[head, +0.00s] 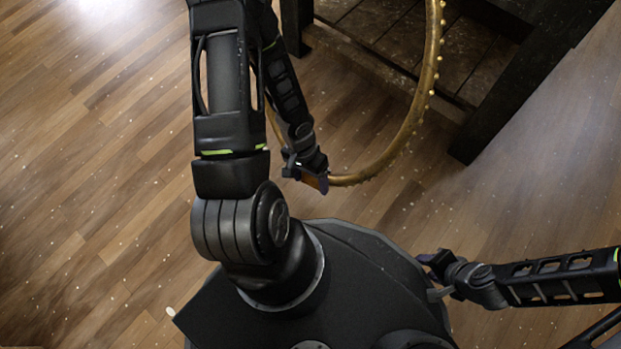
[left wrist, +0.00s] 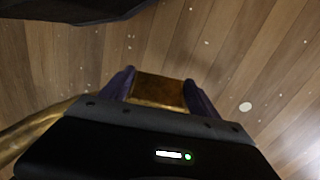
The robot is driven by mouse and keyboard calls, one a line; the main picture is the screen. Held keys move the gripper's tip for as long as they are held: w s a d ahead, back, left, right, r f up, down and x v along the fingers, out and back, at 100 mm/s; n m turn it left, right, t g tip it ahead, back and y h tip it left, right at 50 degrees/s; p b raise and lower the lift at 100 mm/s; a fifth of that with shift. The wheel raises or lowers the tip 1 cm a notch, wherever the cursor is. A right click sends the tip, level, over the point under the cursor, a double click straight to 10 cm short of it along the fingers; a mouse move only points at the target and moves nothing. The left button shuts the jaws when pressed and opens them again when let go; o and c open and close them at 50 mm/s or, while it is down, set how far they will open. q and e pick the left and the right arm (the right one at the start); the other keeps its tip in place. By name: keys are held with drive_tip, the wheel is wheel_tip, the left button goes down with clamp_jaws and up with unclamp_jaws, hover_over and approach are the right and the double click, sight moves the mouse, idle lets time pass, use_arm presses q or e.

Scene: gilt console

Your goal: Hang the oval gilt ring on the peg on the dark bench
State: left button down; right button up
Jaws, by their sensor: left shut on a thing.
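The oval gilt ring (head: 408,128) is a large gold loop with a beaded outer edge, upright in front of the dark bench (head: 480,141) in the head view. Its top is cut off by the picture edge. My left gripper (head: 318,184) is shut on the ring's lower left part. In the left wrist view the gold piece of the ring (left wrist: 158,90) sits between the two purple fingers. My right gripper (head: 428,274) is empty beside my base, at the right; its finger gap is not clear. The peg is not in view.
The bench has thick dark legs and a slatted lower shelf (head: 375,35), close behind the ring. The wooden floor (head: 90,180) is clear at the left, with small pale specks scattered on it.

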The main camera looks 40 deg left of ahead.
use_arm(q)
drive_tip(key=shift+w, duration=0.3)
drive_tip(key=shift+w+a+f+p, duration=0.15)
drive_tip(key=shift+w+p, duration=0.4)
drive_tip(key=shift+w, duration=1.45)
drive_tip(key=w+f+b, duration=0.1)
drive_tip(key=w, duration=0.6)
drive_tip(key=shift+f, duration=0.2)
drive_tip(key=shift+f, duration=0.1)
